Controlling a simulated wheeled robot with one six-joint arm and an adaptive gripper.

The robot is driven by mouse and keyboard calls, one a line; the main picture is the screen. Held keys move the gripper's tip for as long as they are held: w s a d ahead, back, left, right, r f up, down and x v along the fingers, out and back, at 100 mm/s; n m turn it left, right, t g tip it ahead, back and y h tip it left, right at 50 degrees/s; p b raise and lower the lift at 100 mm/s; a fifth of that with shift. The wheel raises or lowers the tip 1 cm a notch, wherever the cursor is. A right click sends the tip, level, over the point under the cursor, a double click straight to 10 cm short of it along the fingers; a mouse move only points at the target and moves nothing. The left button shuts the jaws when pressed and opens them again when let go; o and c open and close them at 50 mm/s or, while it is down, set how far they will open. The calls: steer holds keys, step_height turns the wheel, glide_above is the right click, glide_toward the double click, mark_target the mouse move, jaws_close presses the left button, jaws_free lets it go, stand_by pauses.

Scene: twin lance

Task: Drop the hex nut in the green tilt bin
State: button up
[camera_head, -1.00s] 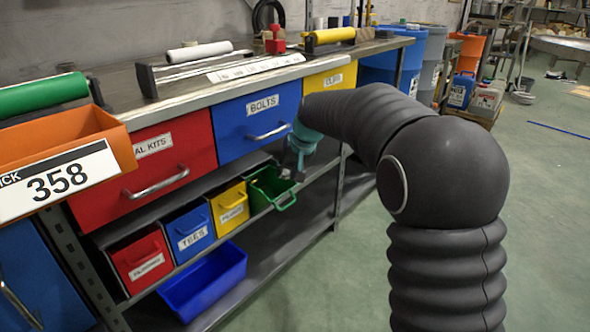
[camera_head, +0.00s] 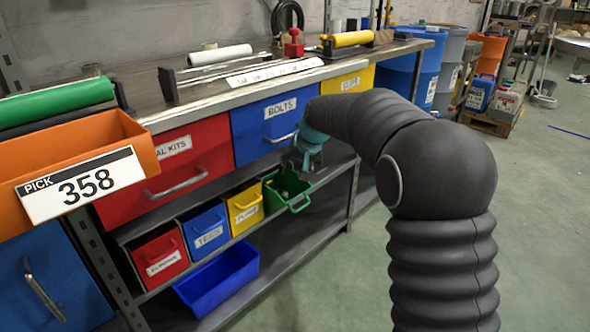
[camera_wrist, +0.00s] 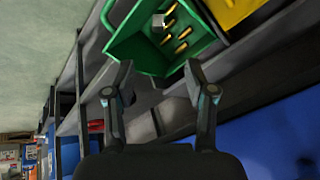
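The green tilt bin (camera_head: 300,203) is tipped open on the shelf under the bench, at the right end of the row of small bins. In the wrist view the green bin (camera_wrist: 136,50) shows its open inside. A small grey piece (camera_wrist: 158,20), which looks like the hex nut, lies inside it among several brass-coloured pieces (camera_wrist: 183,33). My gripper (camera_wrist: 159,70) is open, with nothing between its fingers, and points at the bin's near edge. In the head view my gripper (camera_head: 301,170) is just above the bin, its fingertips small and dark.
Yellow (camera_head: 245,207), blue (camera_head: 204,231) and red (camera_head: 159,256) small bins stand left of the green one. The bench drawers, including the blue BOLTS drawer (camera_head: 262,118), are close above. A blue tub (camera_head: 222,279) sits on the lower shelf.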

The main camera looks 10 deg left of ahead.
steer(key=v, duration=1.2)
stand_by(0.4)
